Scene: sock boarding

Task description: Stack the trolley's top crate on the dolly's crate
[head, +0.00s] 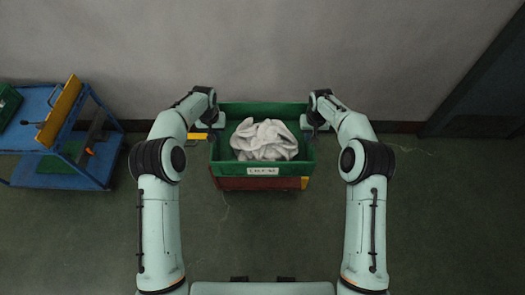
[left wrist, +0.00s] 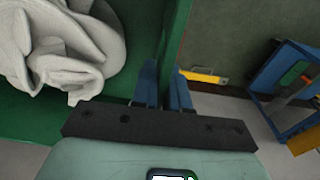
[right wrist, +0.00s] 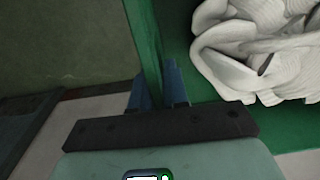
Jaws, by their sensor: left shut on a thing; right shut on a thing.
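A green crate (head: 222,172) with a pile of white cloth (head: 265,140) in it and a pale label on its front is in the middle of the head view. My left gripper (left wrist: 163,88) is shut on its left wall, one finger inside and one outside. My right gripper (right wrist: 157,88) is shut on its right wall the same way. A red crate front (head: 250,184) shows just below the green crate; most of it is hidden. I cannot tell whether the two touch. The blue trolley (head: 105,160) stands at the far left.
A green crate (head: 8,103) sits on the trolley's top at the left edge. A yellow bar (head: 198,136) sticks out left of the held crate. The wall is close behind, with a dark door-like panel (head: 485,85) at right. Floor on the right is clear.

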